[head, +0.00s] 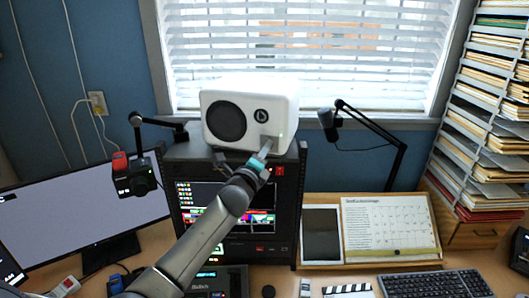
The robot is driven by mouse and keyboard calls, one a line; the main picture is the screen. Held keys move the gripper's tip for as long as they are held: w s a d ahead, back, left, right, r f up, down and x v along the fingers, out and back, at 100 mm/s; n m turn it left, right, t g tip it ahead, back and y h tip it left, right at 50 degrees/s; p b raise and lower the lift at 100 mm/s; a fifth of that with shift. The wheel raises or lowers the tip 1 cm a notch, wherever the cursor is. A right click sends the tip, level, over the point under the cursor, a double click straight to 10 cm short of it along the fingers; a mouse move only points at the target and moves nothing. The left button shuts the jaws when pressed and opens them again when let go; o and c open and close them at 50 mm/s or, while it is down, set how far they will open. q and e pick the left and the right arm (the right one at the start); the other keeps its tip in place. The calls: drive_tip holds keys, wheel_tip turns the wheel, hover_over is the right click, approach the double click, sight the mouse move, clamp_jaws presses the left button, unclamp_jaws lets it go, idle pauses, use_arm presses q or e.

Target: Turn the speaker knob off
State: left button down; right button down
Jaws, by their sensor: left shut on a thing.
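The white speaker (292,110) stands on top of a dark equipment rack in front of the window. It has a round dark cone on its left and a small round dark badge at the upper right of its front. My left gripper (268,149) is at the lower right of the speaker's front, where the knob is hidden behind the fingers. The left gripper is shut on the speaker knob. I cannot see which way the knob points. My right gripper is not in view.
The rack (296,205) holds a lit screen. A camera on an arm (133,178) hangs at the left beside a monitor (70,215). A microphone on a boom arm (328,124) is right of the speaker. A calendar (388,225) and keyboard (435,284) are at the right.

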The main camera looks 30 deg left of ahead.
use_arm(q)
drive_tip(key=n, duration=1.3)
drive_tip(key=n+y+p, duration=0.1)
drive_tip(key=n, duration=1.2)
drive_tip(key=shift+d+g, duration=0.2)
drive_tip(key=shift+g, duration=0.1)
drive_tip(key=shift+n, duration=0.4)
drive_tip(key=c, duration=0.7)
unclamp_jaws()
drive_tip(key=shift+o, duration=0.2)
drive_tip(key=b+v, duration=0.2)
drive_tip(key=v, duration=1.3)
drive_tip(key=shift+d, duration=0.15)
